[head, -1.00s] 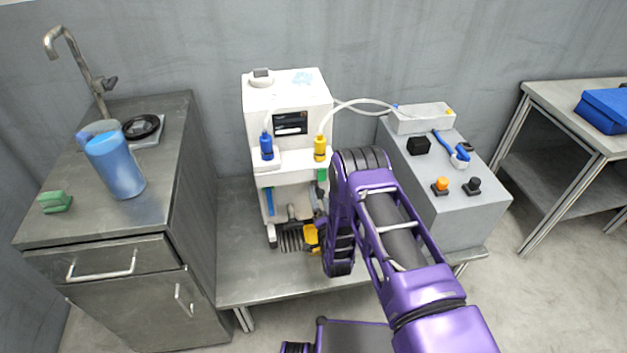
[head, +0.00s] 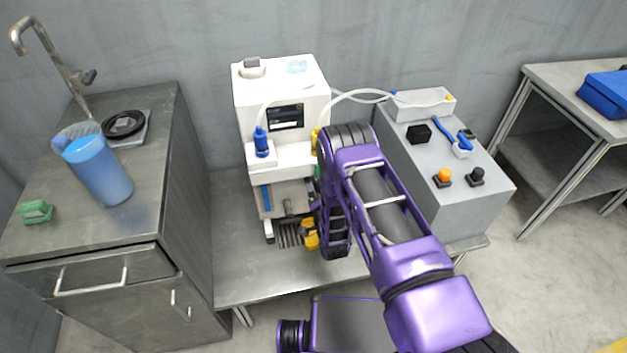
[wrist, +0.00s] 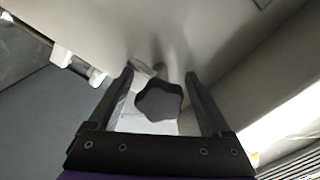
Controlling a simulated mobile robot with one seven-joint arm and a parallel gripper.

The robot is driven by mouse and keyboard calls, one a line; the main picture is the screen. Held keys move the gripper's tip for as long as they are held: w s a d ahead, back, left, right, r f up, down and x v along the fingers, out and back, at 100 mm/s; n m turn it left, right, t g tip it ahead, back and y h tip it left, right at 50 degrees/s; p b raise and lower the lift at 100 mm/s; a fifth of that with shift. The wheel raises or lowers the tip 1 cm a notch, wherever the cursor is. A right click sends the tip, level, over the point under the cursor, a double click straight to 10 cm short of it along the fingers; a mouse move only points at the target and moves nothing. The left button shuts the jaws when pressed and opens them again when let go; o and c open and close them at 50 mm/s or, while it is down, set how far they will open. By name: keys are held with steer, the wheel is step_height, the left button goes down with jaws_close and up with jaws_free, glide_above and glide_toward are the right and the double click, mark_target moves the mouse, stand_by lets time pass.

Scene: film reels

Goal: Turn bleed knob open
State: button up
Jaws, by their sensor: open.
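A dark, lobed knob (wrist: 158,101), which looks like the bleed knob, stands out on a short stem from a pale surface in the wrist view. My gripper (wrist: 159,76) is open, with one dark finger on each side of the knob and a visible gap around it. Whether either finger touches the knob cannot be told. In the head view the white machine (head: 285,98) stands on the low metal table, and my purple arm reaches in front of its right side. The knob cannot be made out there, and my arm may hide it.
A grey box (head: 455,205) with orange and black knobs stands close right of my arm. A metal cabinet (head: 150,215) stands left. The table's front (head: 260,282) is clear.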

jaws_close()
steer(key=shift+n, duration=0.4)
steer(key=n, duration=0.4)
steer(key=shift+n, duration=0.4)
steer(key=n, duration=0.5)
steer(key=shift+a+r, duration=0.1)
steer(key=n, duration=0.5)
steer(key=shift+n, duration=2.7)
